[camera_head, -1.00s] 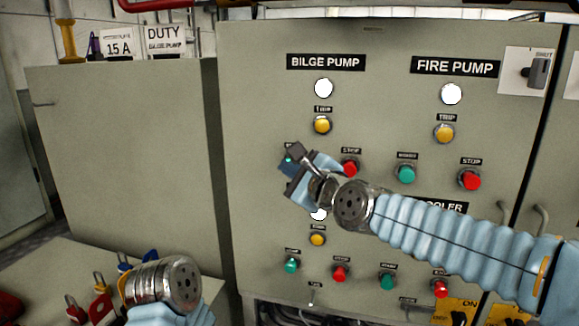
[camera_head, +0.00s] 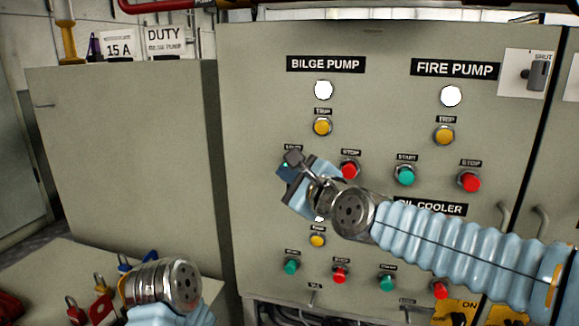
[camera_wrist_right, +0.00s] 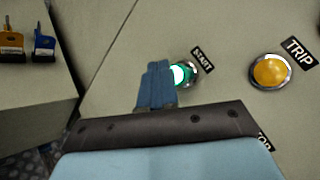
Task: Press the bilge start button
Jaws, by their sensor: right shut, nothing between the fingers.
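The green bilge start button (camera_wrist_right: 186,74) shows in the right wrist view under a START label, its face bright. In the head view it is mostly hidden behind my right gripper (camera_head: 289,163), below the BILGE PUMP sign (camera_head: 325,64). The right gripper's blue fingers (camera_wrist_right: 157,84) are shut and empty. Their tips overlap the button's left edge in the wrist view; I cannot tell whether they touch it. My left arm's wrist shows at the lower left of the head view, but its gripper is not visible.
The red bilge stop button (camera_head: 349,170) is just right of my right gripper, and the yellow trip button (camera_head: 322,127) is above it. FIRE PUMP buttons are farther right, and another button group is below. A grey cabinet (camera_head: 130,150) stands left.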

